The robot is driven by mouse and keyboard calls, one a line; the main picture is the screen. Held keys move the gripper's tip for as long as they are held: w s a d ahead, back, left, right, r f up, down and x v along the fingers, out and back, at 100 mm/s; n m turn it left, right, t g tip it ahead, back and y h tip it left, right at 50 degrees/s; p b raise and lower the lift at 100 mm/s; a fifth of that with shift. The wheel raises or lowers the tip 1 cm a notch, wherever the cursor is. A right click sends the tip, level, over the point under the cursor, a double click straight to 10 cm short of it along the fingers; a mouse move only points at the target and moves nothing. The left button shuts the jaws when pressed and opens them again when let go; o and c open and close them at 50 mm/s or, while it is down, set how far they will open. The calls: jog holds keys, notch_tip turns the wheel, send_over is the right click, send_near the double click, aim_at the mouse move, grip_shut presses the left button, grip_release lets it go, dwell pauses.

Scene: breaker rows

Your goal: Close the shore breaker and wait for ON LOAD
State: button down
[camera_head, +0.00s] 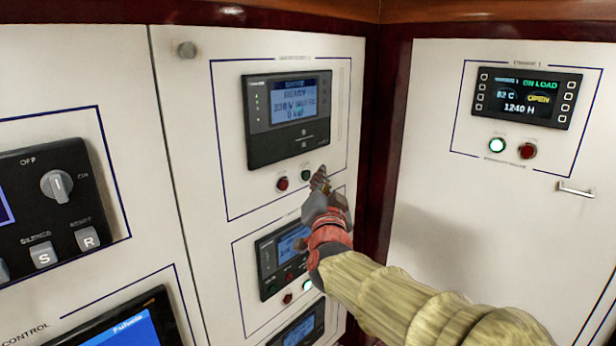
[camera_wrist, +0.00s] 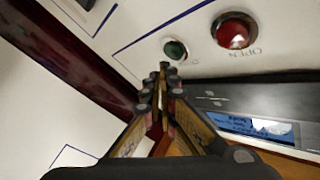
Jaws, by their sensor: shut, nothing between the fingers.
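The upper breaker unit (camera_head: 287,118) on the middle panel has a blue screen (camera_head: 294,101) reading READY, with about 230 V and 0 kW; its title looks like SHORE but is blurred. Below it sit a red button (camera_head: 282,184) and a dark green button (camera_head: 306,175), both unlit. In the wrist view, the red button (camera_wrist: 234,30) is marked OPEN and the green button (camera_wrist: 175,49) is beside it. My gripper (camera_head: 320,178) is shut and empty, fingertips (camera_wrist: 163,70) just short of or at the green button; I cannot tell if they touch.
A second unit (camera_head: 282,255) with a lit button (camera_head: 308,285) lies below, partly behind my arm. A dark red corner post (camera_head: 383,150) stands close right of my gripper.

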jog(key=shift+a, duration=0.1)
dwell(0.7)
jog(key=shift+w+a, duration=0.3)
jog(key=shift+a, duration=0.05)
jog(key=shift+w+a, duration=0.25)
jog(key=shift+a, duration=0.1)
dwell(0.8)
jog(key=shift+s+d+b, duration=0.1)
jog(key=shift+d+b, duration=0.05)
jog(key=shift+b, duration=0.25)
jog(key=shift+s+d+b, duration=0.4)
jog(key=shift+d+b, duration=0.1)
jog(key=shift+d, duration=0.05)
jog(key=s+d+b, duration=0.1)
jog(key=d, duration=0.1)
jog(key=s+d+b, duration=0.2)
dwell(0.5)
